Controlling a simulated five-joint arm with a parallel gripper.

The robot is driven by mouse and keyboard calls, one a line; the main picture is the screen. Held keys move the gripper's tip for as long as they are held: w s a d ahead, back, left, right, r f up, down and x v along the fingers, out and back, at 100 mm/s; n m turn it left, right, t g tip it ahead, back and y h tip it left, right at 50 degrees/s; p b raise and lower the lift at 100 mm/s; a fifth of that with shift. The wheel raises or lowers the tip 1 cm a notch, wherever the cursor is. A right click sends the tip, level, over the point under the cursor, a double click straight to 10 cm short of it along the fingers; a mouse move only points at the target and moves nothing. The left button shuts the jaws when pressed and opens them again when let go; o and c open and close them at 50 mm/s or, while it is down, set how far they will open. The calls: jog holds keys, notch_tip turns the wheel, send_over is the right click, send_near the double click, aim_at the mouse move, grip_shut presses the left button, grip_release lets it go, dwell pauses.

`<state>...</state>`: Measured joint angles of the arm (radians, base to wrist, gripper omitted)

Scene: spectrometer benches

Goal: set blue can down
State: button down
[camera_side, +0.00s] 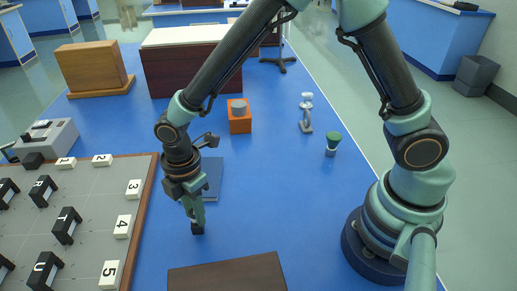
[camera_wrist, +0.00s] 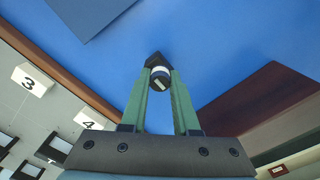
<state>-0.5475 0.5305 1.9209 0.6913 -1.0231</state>
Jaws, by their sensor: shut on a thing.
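My gripper (camera_side: 197,226) points down over the blue bench top, just right of the grey board's wooden edge. In the wrist view its green fingers (camera_wrist: 158,72) are shut on a small round thing (camera_wrist: 160,81) with a white band and a dark end bearing a pale mark. No blue shows clearly on it, so I cannot confirm that it is the blue can. In the side view the fingertips hide it. The dark tips are at or close above the bench; I cannot tell whether the held thing touches it. A flat dark-blue pad (camera_side: 213,181) lies behind my gripper.
The grey board (camera_side: 95,213) with numbered white tags and black holders is at left. A dark brown block (camera_side: 228,275) lies in front. An orange block (camera_side: 240,122), a small metal stand (camera_side: 306,115) and a green-topped item (camera_side: 333,143) stand behind. The bench right of my gripper is clear.

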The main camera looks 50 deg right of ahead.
jog(key=shift+f, duration=0.5)
jog(key=c, duration=0.7)
grip_release()
jog(key=shift+f, duration=0.15)
jog(key=shift+o, duration=0.2)
notch_tip(320, 180, up, 12)
jog(key=s+d+r+m+t, duration=0.2)
jog(key=d+r+m, duration=0.3)
jog(key=d+m, duration=0.4)
jog(key=s+d+r+m+t, duration=0.3)
jog(key=d+r+m, duration=0.2)
jog(key=d+m, duration=0.4)
jog(key=shift+s+d+t, duration=0.3)
jog(key=shift+s+d, duration=0.1)
jog(key=shift+d, duration=1.1)
